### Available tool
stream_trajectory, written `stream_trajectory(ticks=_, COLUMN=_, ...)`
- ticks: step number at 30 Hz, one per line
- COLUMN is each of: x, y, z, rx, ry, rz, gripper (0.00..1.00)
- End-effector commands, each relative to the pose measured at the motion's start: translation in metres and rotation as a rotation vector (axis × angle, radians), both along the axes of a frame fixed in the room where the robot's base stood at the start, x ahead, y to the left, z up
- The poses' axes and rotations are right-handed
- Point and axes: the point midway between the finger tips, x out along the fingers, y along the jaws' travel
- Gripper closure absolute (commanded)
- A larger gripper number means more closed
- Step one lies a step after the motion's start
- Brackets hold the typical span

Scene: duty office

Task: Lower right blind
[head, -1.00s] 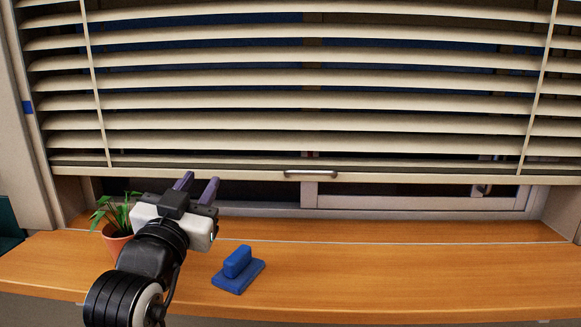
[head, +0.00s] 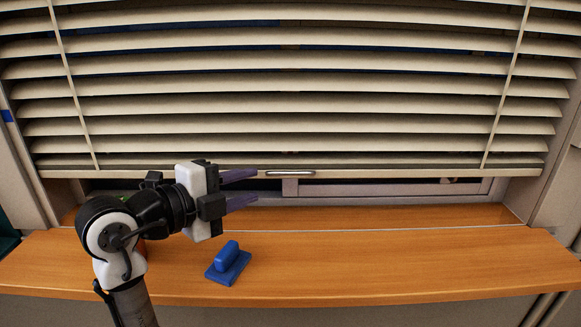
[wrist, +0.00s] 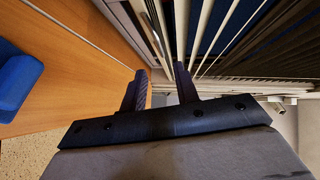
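The blind (head: 300,129) hangs across the window in the head view, its beige slats spread. Its bottom rail (head: 400,173) hangs above the sill, with a gap below. A small metal handle (head: 290,173) sits at the middle of the rail. My gripper (head: 256,187) is open and empty, its two purple-grey fingers pointing right, just left of the handle and near the rail's height. In the wrist view my gripper (wrist: 160,80) shows its fingers apart, with slats (wrist: 215,35) beyond and beside them. I cannot tell whether a finger touches the blind.
A wooden sill (head: 400,262) runs below the blind, mostly bare to the right. A blue stamp-like object (head: 228,263) stands on it below my gripper; its blue edge also shows in the wrist view (wrist: 15,80). My arm hides most of the potted plant.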

Motion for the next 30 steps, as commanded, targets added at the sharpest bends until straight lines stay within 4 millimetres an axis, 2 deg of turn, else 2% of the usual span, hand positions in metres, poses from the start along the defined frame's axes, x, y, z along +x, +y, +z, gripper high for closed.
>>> stream_trajectory(ticks=9, x=0.047, y=-0.049, z=-0.007, rx=-0.002, ry=0.004, rz=-0.003, gripper=0.69)
stream_trajectory(ticks=15, x=0.069, y=-0.071, z=-0.013, rx=-0.002, ry=0.004, rz=-0.001, gripper=0.69)
stream_trajectory(ticks=21, x=0.078, y=-0.080, z=-0.016, rx=-0.001, ry=0.001, rz=0.002, gripper=0.69)
stream_trajectory(ticks=29, x=0.079, y=-0.081, z=-0.017, rx=-0.001, ry=0.001, rz=0.002, gripper=0.69)
stream_trajectory(ticks=30, x=0.079, y=-0.081, z=-0.017, rx=-0.001, ry=0.001, rz=0.002, gripper=0.72)
